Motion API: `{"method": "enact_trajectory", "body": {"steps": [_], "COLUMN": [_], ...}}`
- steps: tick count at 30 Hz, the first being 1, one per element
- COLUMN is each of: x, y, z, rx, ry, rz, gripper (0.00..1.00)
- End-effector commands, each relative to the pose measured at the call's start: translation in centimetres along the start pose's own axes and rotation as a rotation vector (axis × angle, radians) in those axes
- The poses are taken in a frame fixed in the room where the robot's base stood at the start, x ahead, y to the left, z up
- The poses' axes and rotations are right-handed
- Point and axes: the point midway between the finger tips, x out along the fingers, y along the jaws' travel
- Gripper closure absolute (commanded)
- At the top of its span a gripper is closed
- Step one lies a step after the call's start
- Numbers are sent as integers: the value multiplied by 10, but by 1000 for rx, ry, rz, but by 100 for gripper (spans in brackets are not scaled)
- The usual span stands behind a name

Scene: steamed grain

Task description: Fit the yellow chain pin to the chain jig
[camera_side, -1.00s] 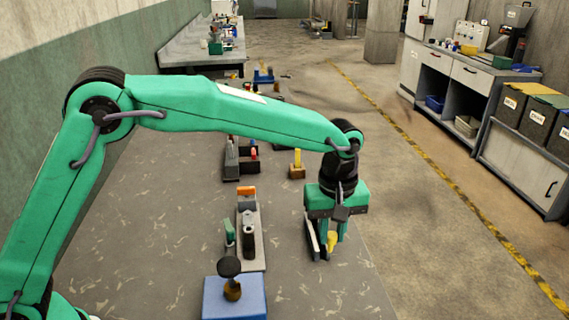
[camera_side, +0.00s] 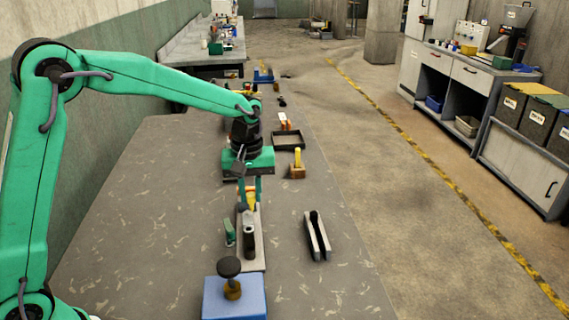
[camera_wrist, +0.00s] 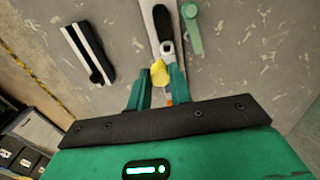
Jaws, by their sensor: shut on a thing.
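My gripper (camera_side: 250,192) is shut on the yellow chain pin (camera_side: 251,203). The pin also shows in the wrist view (camera_wrist: 158,73), between the two green fingers (camera_wrist: 161,78). It is held over the far part of a long grey plate (camera_side: 260,252), which looks to be the chain jig. The plate (camera_wrist: 149,22) bears a dark rounded piece and a silver ringed piece (camera_wrist: 167,48), close to the pin's tip. A green lever (camera_side: 230,232) stands at its left side. I cannot tell whether the pin touches the jig.
A black and pale slotted holder (camera_side: 317,236) lies to the right on bare table. A blue block with a black knob (camera_side: 233,299) stands in front. A wooden block with a yellow post (camera_side: 297,165) and a dark tray (camera_side: 288,140) are farther back. The table's left is clear.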

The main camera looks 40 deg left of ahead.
Motion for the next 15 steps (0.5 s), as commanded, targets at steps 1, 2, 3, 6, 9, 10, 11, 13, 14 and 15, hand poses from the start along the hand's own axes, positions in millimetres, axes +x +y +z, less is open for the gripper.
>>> {"method": "enact_trajectory", "body": {"steps": [1, 2, 3, 6, 9, 10, 11, 13, 14, 15], "x": [0, 0, 0, 0, 0, 1, 1, 2, 3, 4], "y": [-5, -8, -10, -13, -13, -13, -13, -12, -12, -12], "z": [-3, -5, -6, -8, -8, -7, -7, -7, -7, -7], "rx": [-2, -1, -1, 0, 1, 1, 1, 1, 1, 1], "ry": [1, 1, 1, 1, 1, 1, 1, 1, 1, 0], "rz": [1, 1, 1, 1, 1, 1, 1, 1, 1, 0], "gripper": [100, 100, 100, 100, 100, 100, 100, 100, 100, 100]}}
